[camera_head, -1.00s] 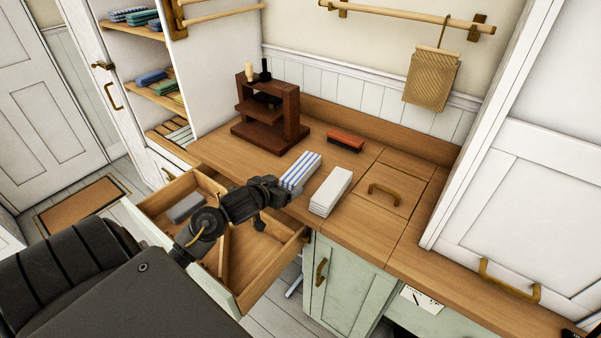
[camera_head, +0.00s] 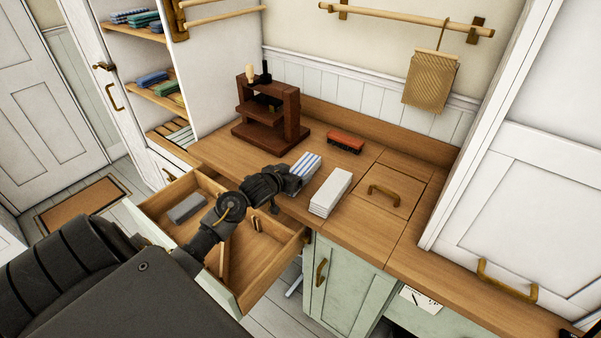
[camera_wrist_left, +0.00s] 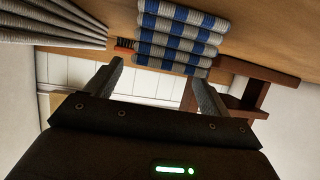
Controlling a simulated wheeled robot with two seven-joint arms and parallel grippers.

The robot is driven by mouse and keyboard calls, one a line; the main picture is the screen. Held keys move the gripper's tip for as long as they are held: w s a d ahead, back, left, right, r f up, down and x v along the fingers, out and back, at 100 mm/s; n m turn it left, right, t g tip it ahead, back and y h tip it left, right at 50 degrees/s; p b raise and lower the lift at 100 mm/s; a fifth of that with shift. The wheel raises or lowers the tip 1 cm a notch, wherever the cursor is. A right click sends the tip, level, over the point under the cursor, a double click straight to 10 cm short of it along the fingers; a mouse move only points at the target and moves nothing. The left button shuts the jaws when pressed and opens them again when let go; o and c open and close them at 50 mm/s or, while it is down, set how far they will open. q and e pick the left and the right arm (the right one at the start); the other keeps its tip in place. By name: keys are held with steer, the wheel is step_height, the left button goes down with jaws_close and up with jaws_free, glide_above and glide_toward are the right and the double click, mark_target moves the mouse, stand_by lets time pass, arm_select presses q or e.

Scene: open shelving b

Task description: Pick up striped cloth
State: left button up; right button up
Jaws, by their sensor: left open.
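The striped cloth (camera_head: 307,164) is folded in blue and white stripes and lies on the wooden counter. In the left wrist view the striped cloth (camera_wrist_left: 180,35) shows its layered edge at the top, just beyond the fingertips. My left gripper (camera_head: 293,183) is at the cloth's near end and hides part of it. In the left wrist view my left gripper (camera_wrist_left: 157,78) has its two fingers spread, with nothing held between them. I cannot tell whether a finger touches the cloth. My right gripper is not in view.
A plain white folded cloth (camera_head: 331,192) lies just right of the striped one. A red brush-like block (camera_head: 346,141) and a dark wooden stand (camera_head: 271,115) are behind. An open drawer (camera_head: 262,277) holding a grey block (camera_head: 187,207) lies below my left arm.

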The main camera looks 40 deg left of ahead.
mark_target(300, 169)
arm_select(q)
steer(key=x, duration=0.3)
steer(key=shift+w+a+f+p, duration=0.1)
steer(key=shift+w+f+p, duration=0.15)
steer(key=shift+w+p, duration=0.05)
steer(key=c, duration=1.1)
